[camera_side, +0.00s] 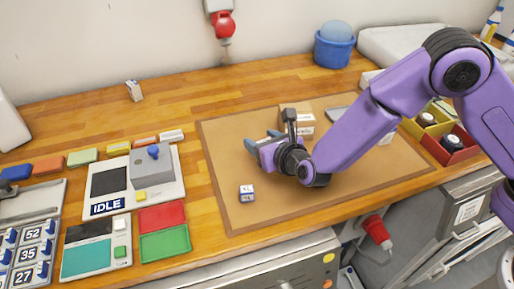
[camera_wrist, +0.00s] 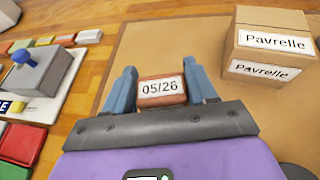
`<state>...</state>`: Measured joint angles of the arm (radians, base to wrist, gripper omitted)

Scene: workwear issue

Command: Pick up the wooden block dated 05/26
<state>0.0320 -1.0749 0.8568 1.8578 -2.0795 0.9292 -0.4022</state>
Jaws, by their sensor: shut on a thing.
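The wooden block dated 05/26 (camera_wrist: 162,90) is reddish-brown with a white label, seen in the wrist view between the two blue fingers. My gripper (camera_wrist: 160,88) is shut on it, one finger at each side. In the side view my gripper (camera_side: 262,143) is over the brown mat (camera_side: 225,165), and the block cannot be made out there. I cannot tell whether the block touches the mat.
Cardboard boxes labelled Pavrelle (camera_wrist: 270,48) stand to the right of my gripper. A device marked IDLE (camera_side: 107,207) stands left of the mat. Yellow (camera_side: 428,124) and red (camera_side: 452,147) bins stand right.

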